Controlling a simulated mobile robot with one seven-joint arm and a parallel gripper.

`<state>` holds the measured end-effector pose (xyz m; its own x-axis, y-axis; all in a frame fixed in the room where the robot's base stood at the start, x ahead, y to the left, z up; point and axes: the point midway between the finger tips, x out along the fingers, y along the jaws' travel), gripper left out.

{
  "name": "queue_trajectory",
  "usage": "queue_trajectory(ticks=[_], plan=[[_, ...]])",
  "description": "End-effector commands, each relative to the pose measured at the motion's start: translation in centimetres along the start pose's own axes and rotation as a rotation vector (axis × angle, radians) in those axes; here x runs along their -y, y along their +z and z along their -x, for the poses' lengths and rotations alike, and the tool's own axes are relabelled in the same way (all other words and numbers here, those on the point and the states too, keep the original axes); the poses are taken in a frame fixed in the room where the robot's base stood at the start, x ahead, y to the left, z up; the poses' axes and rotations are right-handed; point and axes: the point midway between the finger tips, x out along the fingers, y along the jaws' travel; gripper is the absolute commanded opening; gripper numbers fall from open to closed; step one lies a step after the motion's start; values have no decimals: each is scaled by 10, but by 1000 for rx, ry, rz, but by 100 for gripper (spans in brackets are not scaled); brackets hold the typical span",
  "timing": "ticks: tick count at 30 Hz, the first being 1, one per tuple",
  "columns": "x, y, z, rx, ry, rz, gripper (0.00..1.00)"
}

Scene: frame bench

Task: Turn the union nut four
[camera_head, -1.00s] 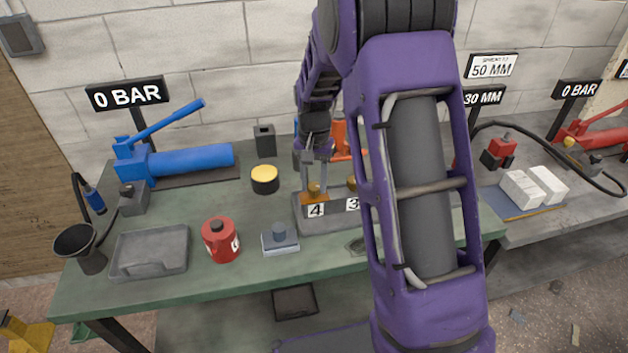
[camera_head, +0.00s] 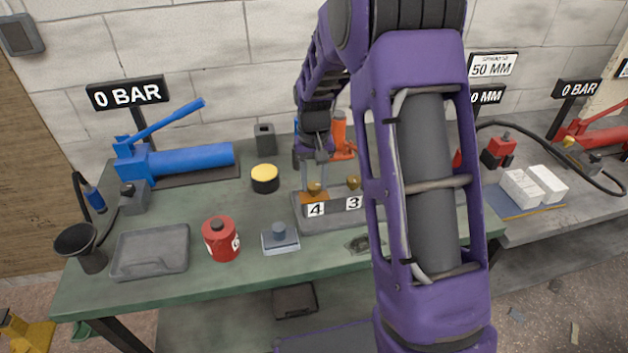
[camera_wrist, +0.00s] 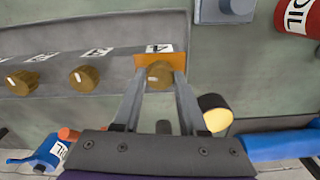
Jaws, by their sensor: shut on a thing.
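Union nut four (camera_head: 315,188) is a small brass knob above an orange plate with the label 4, at the left end of a grey block (camera_head: 292,214) on the green bench. It also shows in the wrist view (camera_wrist: 159,74), in front of the orange plate (camera_wrist: 151,50). My gripper (camera_head: 314,182) reaches down from above, its two fingers on either side of this nut. In the wrist view my gripper (camera_wrist: 158,80) is shut on the nut, which partly hides between the fingertips. Nut three (camera_head: 353,183) stands to the right, free of the gripper.
A yellow-topped black can (camera_head: 265,178) stands close to the left of my gripper, with a blue pump (camera_head: 190,161) farther left. A red oil can (camera_head: 220,240), a grey tray (camera_head: 150,252) and a small grey block (camera_head: 280,238) stand in front. My arm hides the bench's right part.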

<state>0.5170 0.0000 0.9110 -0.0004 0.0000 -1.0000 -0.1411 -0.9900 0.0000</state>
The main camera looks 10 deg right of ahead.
Motion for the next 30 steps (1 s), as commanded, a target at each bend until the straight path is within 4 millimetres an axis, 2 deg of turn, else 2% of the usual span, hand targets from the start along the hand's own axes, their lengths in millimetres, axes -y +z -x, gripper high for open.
queue_trajectory(ticks=[3,4,9,20,26,30], plan=[[0,0,1,-1,0,0,0],[0,0,1,-1,0,-1,43],[0,0,0,-1,0,-1,72],[0,0,5,-1,0,-1,72],[0,-1,39,-6,-1,-1,72],[0,-1,74,-6,-1,-1,72]])
